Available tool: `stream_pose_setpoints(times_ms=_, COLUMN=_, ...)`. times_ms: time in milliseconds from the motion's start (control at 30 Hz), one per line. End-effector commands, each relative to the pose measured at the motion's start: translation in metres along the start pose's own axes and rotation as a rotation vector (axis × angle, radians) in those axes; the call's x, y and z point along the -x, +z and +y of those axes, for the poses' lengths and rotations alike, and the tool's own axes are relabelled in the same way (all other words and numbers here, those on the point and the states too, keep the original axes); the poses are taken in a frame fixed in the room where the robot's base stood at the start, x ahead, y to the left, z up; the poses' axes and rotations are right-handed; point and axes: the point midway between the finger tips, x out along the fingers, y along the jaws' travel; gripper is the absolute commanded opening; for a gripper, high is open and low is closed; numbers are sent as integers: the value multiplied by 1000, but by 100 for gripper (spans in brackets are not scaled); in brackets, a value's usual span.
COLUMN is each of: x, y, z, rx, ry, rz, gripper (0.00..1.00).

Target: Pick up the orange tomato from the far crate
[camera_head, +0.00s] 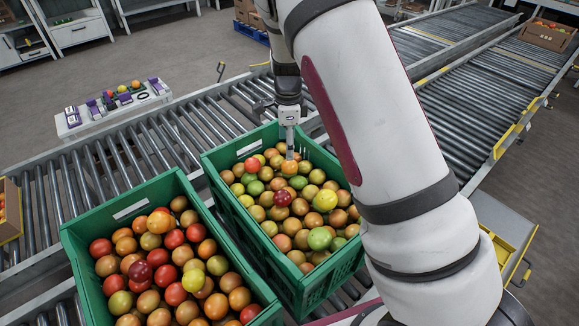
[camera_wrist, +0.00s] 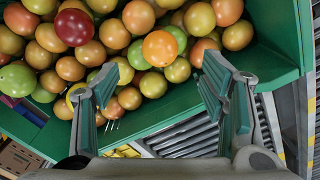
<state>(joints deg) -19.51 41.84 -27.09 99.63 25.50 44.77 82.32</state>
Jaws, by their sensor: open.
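The orange tomato (camera_head: 289,167) lies on top of the pile in the far green crate (camera_head: 297,277), near its back wall. In the wrist view the orange tomato (camera_wrist: 160,48) shows whole, beyond the gap between my fingers and about in line with its middle. My gripper (camera_wrist: 160,88) is open, with nothing between its fingers. In the head view my gripper (camera_head: 290,147) points down at the back of the far crate, close above the orange tomato. Its fingers show only narrowly there, and the exact gap to the tomato is hard to tell.
Green, brown-orange and red tomatoes crowd around it, with a dark red one (camera_wrist: 74,27) at left in the wrist view. The crate wall (camera_wrist: 150,115) runs below my fingers. A second green crate (camera_head: 75,240) of tomatoes stands at left. Roller conveyors (camera_head: 150,145) lie behind.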

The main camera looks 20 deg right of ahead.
Motion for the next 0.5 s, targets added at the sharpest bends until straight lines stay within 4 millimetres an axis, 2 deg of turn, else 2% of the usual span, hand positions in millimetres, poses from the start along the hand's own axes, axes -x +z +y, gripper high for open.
stream_pose_setpoints(times_ms=133, x=-24, y=-1, z=0, rx=-1, ry=2, rz=1, gripper=66)
stream_pose_setpoints(times_ms=500, x=-48, y=-3, z=1, rx=-1, ry=2, rz=0, gripper=66)
